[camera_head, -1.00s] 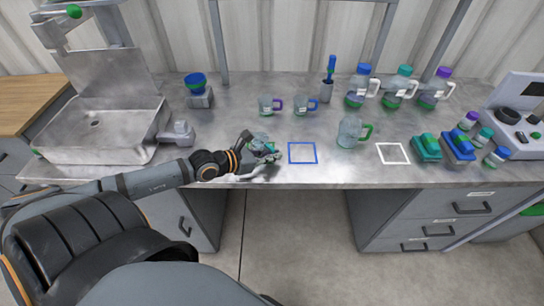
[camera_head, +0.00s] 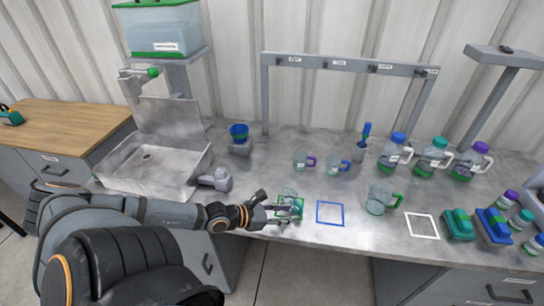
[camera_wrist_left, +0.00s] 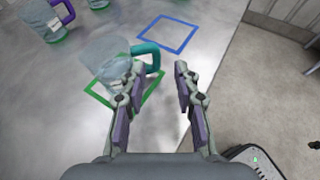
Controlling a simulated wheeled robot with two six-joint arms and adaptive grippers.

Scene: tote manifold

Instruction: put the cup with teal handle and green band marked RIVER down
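The teal-handled cup (camera_wrist_left: 103,58) is clear and stands upright at the green square outline (camera_wrist_left: 98,98) on the counter. Its teal handle (camera_wrist_left: 151,50) points toward my left gripper (camera_wrist_left: 158,68). The fingers are spread apart, with the handle by the left-hand fingertip and nothing clamped between them. In the head view the cup (camera_head: 288,194) is partly covered by my left gripper (camera_head: 272,207), close beside it on the left. The RIVER marking cannot be read, and I cannot make out the green band clearly. My right gripper is not in view.
An empty blue square outline (camera_head: 330,213) and a white one (camera_head: 422,225) lie to the right. A green-handled jug (camera_head: 380,200) stands between them. Purple-handled (camera_head: 301,161) and blue-handled (camera_head: 336,166) cups stand behind. A sink (camera_head: 150,165) is at left.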

